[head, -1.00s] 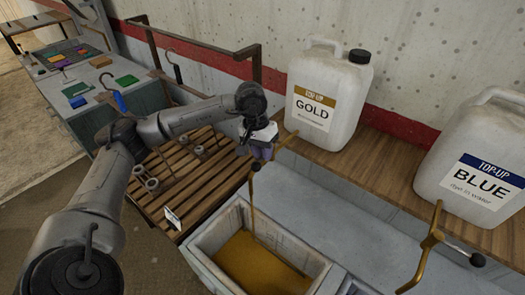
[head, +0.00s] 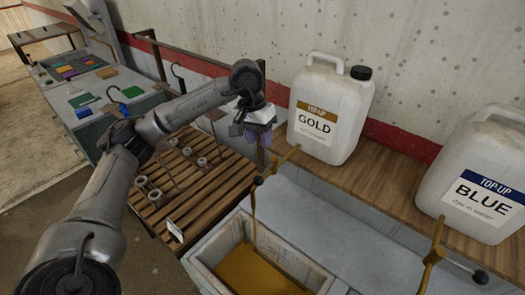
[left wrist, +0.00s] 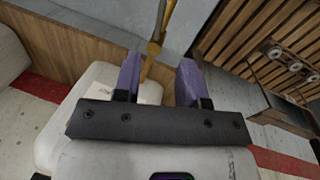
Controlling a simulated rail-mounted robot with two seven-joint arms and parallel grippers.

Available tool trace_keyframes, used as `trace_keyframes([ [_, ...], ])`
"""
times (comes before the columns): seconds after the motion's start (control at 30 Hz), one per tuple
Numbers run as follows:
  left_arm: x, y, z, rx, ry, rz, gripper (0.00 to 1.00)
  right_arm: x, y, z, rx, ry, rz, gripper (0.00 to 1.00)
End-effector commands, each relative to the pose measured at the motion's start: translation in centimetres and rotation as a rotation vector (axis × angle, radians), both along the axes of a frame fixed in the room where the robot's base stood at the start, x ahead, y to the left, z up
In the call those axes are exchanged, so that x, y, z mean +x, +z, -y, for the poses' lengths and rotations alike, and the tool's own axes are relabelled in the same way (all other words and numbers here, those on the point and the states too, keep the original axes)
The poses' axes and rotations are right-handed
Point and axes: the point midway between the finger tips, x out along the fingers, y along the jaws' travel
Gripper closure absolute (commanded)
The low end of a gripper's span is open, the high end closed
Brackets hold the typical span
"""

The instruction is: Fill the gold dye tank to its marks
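The gold dye tank (head: 212,271) is the pale open trough at the bottom of the head view. Gold-brown dye (head: 250,272) lies in it below the rim; I cannot make out its marks. Above it is a brass tap (head: 276,166) with a black-knobbed lever (head: 258,180). A thin gold line, stream or pipe, hangs down into the tank. My left gripper (head: 255,133) is above and left of the lever, apart from it. In the left wrist view its purple fingers (left wrist: 160,78) are spread and empty, with brass (left wrist: 155,47) visible beyond them. My right gripper is out of view.
A GOLD top-up jug (head: 330,110) and a BLUE one (head: 475,175) stand on the wooden shelf (head: 390,165). A second brass tap (head: 434,250) is below the BLUE jug. A slatted rack (head: 190,190) with metal rings lies left of the tank.

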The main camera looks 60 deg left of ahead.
Motion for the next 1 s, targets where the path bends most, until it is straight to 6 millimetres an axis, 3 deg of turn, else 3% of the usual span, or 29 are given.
trace_keyframes([
  [0.1, -0.1, 1.9, -0.3, -0.001, -0.001, 0.002, 0.62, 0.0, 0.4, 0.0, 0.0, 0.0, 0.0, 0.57],
  [0.3, -0.3, 3.6, -0.6, -0.002, -0.001, 0.001, 0.62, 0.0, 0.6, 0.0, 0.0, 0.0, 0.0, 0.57],
  [1.0, -0.4, 4.1, -0.7, -0.001, -0.001, 0.0, 0.62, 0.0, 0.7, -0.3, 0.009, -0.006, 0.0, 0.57],
])
